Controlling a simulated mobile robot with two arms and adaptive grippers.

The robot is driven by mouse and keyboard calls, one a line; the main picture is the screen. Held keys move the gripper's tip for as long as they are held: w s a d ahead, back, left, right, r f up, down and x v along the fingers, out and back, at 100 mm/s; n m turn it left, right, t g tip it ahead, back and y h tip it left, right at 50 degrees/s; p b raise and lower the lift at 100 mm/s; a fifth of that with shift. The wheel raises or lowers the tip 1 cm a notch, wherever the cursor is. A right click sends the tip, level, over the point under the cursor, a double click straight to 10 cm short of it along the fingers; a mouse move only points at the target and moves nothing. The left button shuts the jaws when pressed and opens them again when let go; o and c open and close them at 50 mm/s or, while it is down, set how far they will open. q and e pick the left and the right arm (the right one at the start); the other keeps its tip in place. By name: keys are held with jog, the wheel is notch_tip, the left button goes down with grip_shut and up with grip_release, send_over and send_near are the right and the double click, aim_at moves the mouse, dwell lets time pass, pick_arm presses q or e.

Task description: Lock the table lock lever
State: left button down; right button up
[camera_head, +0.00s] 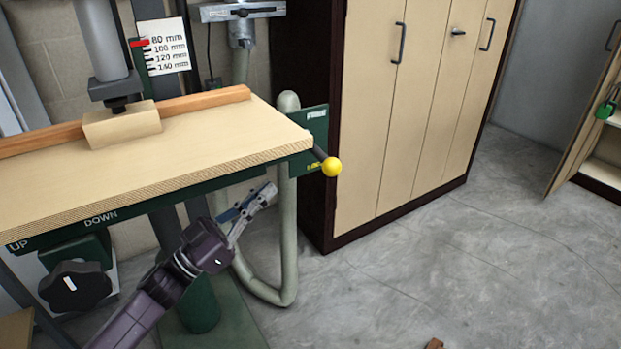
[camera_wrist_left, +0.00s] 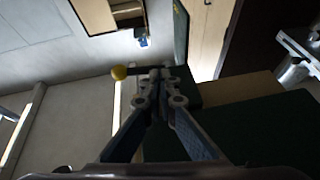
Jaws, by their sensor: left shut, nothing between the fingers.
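The table lock lever is a dark rod with a yellow ball knob (camera_head: 331,167), sticking out at the right end of the wooden table (camera_head: 230,140). A green plate (camera_head: 313,140) stands behind the lever. My left gripper (camera_head: 268,190) is shut and empty, below the table's front edge and left of the knob, apart from it. In the left wrist view the yellow knob (camera_wrist_left: 119,72) shows just left of my shut fingertips (camera_wrist_left: 155,75). The fingers overlap part of the lever there, so I cannot tell its full extent. My right gripper is out of view.
A wooden block (camera_head: 122,127) and an orange-brown fence (camera_head: 205,101) lie on the table. A black hand knob (camera_head: 74,287) is under it at left. A pale hose (camera_head: 286,240) hangs behind my gripper. A beige cabinet (camera_head: 390,120) stands at right; the floor in front is mostly clear.

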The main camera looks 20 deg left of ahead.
aim_at(317, 151)
pick_arm(q)
jog(key=s+d+r+m+g+h, duration=0.1)
jog(key=h, duration=0.1)
jog(key=s+d+r+m+h+b, duration=0.1)
jog(key=s+d+r+m, duration=0.1)
jog(key=shift+r+g+h, duration=0.25)
jog(key=shift+g+h, duration=0.15)
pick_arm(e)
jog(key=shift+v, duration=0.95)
pick_arm(q)
jog(key=x, duration=1)
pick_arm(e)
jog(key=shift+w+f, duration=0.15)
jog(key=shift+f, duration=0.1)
pick_arm(q)
jog(key=shift+f, duration=0.15)
